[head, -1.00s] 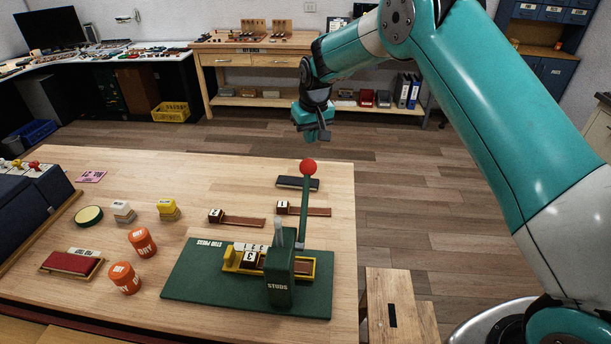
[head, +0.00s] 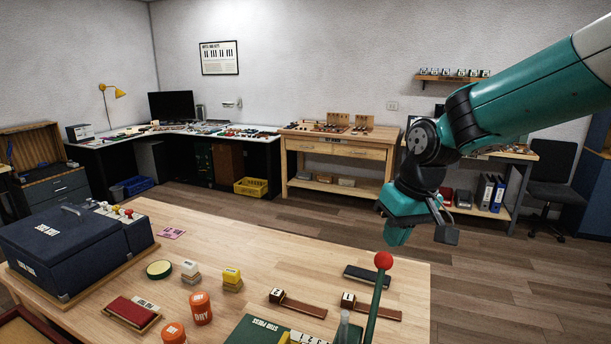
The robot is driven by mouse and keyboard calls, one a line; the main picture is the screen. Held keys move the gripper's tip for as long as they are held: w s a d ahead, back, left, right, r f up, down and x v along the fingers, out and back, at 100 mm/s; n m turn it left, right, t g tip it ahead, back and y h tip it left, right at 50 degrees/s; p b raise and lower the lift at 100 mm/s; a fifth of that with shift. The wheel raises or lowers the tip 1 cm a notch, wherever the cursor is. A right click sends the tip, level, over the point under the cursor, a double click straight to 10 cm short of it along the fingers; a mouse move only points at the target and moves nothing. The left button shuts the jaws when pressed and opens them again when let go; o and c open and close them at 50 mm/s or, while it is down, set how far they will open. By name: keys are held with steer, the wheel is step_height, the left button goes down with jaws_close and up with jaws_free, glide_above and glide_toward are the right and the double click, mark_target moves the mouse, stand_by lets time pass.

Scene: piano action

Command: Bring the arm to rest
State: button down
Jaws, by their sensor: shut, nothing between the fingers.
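My gripper (head: 421,236) hangs at the end of the teal and black arm, past the back right of the near wooden table (head: 240,235). It is shut and empty, apart from everything on the table. Below it stands the red ball (head: 383,260) on the green lever of the stud press. The press's green base (head: 262,331) is cut off by the bottom edge of the picture.
Two brown pieces marked 2 (head: 298,303) and 1 (head: 371,307) and a dark block (head: 367,277) lie near the press. Orange DRY jars (head: 201,308) and a navy case (head: 75,247) stand further left. Floor behind the table is clear.

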steer(key=s+n+y+b, duration=0.1)
steer(key=s+b, duration=0.1)
steer(key=s, duration=1.1)
steer(key=s+a+f+n+g+y+b, duration=0.1)
steer(key=s+n, duration=0.1)
steer(key=s, duration=1.1)
steer(key=shift+s+a+f+b, duration=0.2)
steer(key=shift+s+f+b, duration=0.05)
steer(key=shift+s+b, duration=0.1)
